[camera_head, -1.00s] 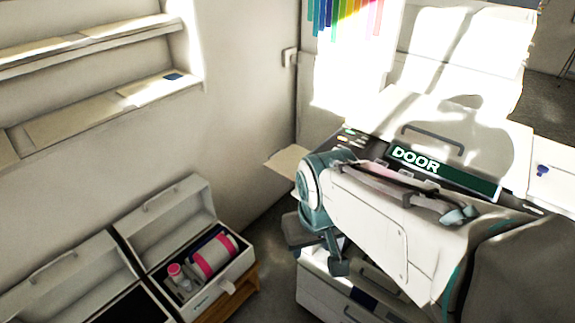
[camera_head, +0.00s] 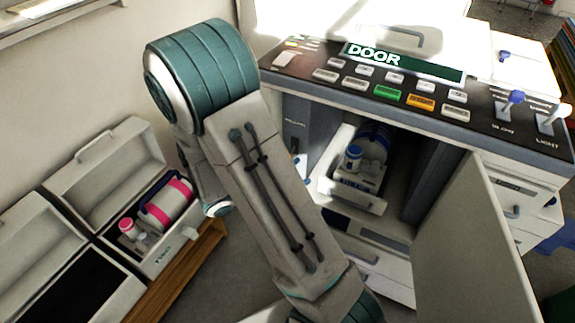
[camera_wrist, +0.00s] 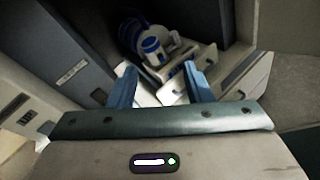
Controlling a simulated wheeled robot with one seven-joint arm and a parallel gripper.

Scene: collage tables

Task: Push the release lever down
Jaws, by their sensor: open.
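The machine (camera_head: 350,95) stands with its front compartment open, and its display reads DOOR. Inside, a pale drawer (camera_head: 352,192) holds a blue-banded drum (camera_head: 375,140) and a small blue-capped bottle (camera_head: 353,157). In the wrist view, the drum and bottle (camera_wrist: 152,45) are ahead, beyond the fingertips. My gripper (camera_wrist: 162,78) is open with blue fingers apart, facing the compartment. The fingers partly cover the drawer front, and I cannot tell whether they touch it. I cannot identify the release lever with certainty.
The machine's door (camera_head: 470,240) is swung open to the right. A control panel (camera_head: 430,95) with several buttons and two levers runs above the compartment. At left, an open white case (camera_head: 160,240) holds a pink-banded drum (camera_head: 167,203). Some bare floor shows between case and machine.

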